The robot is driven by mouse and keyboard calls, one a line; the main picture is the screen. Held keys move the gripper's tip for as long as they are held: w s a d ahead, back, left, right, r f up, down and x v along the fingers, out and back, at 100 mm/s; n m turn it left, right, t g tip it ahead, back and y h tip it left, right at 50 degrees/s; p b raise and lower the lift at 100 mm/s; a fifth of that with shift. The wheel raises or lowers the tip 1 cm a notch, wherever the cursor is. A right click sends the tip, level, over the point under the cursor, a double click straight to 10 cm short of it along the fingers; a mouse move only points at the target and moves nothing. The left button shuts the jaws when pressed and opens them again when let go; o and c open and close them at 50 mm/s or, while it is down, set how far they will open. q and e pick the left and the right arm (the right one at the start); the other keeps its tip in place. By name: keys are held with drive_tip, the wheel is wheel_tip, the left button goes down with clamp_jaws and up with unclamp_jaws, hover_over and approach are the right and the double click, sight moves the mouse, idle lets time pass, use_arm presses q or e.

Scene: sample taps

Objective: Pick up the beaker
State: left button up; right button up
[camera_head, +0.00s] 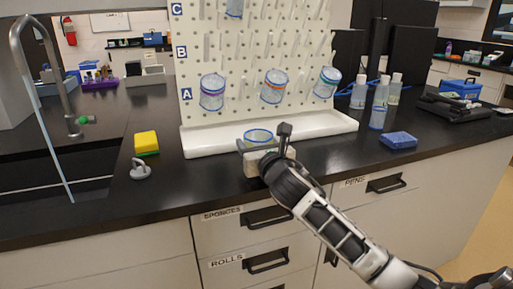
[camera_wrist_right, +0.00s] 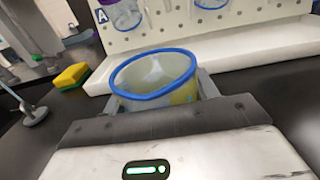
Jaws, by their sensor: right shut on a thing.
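A clear beaker with a blue rim (camera_wrist_right: 153,75) stands between the fingers of my right gripper (camera_wrist_right: 158,92) in the right wrist view. In the head view the beaker (camera_head: 258,136) shows just past the right gripper (camera_head: 257,144), at the front edge of the white drip tray. The gripper is shut on the beaker. The beaker's lower part is hidden by the gripper body. Whether it touches the counter or tray cannot be told. My left gripper is not in view.
A pegboard (camera_head: 255,45) with hanging beakers stands behind, above the white tray (camera_head: 340,124).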

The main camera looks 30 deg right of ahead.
wheel_tip(320, 180, up, 3)
drive_tip(key=shift+f+p, duration=0.1)
drive_tip(key=shift+p, duration=0.25)
drive_tip(key=s+a+r+p, duration=0.2)
drive_tip(key=s+a+r, duration=0.5)
drive_tip(key=s+r, duration=0.3)
drive_tip(key=shift+d+p+v, duration=0.25)
drive_tip(key=shift+p+v, duration=0.1)
drive_tip(key=shift+v, duration=0.75)
drive_tip(key=shift+s+d, duration=0.1)
